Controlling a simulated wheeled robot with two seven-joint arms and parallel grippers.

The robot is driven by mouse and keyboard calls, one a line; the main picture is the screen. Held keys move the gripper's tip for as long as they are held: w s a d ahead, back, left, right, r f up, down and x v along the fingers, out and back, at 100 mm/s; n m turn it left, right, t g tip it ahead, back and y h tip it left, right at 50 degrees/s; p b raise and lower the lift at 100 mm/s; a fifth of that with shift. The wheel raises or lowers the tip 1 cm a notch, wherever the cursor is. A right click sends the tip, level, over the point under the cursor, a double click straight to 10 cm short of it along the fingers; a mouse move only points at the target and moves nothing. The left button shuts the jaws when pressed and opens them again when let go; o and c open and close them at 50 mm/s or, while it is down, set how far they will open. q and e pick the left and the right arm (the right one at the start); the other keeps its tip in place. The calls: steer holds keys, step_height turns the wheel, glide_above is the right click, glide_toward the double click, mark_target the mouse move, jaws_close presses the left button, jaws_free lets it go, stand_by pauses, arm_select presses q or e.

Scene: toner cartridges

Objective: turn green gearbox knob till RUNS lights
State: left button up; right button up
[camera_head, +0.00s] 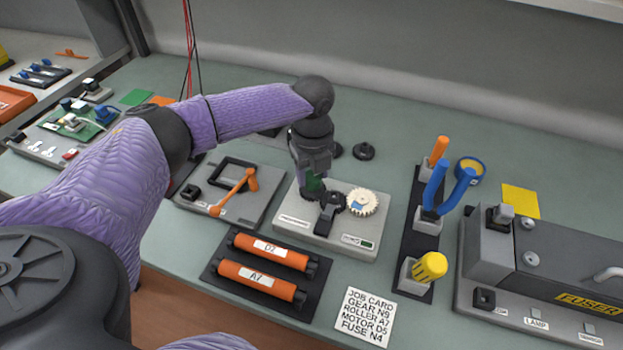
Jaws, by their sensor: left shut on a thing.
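The gearbox (288,232) is a pale grey plate lying flat on the bench in the middle of the view. My left gripper (316,194) points down onto the gearbox, shut on the green knob (313,182). The gripper hides much of the knob. A black crank-like part (325,221) shows just in front of the gripper. My right gripper is out of view.
Two orange rollers (270,251) lie in a black tray in front. A plate with an orange lever (237,192) is left. A tool rack (414,215) and the fuser unit (545,265) stand right. A job card (364,316) lies in front.

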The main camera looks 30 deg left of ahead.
arm_select(q)
steer(key=m, duration=0.3)
steer(key=shift+m, duration=0.4)
steer(key=m+p, duration=0.1)
steer(key=m, duration=0.1)
steer(key=shift+r+m, duration=0.1)
steer(key=shift+m, duration=0.3)
steer(key=m, duration=0.4)
steer(key=shift+m, duration=0.3)
steer(key=o, duration=1)
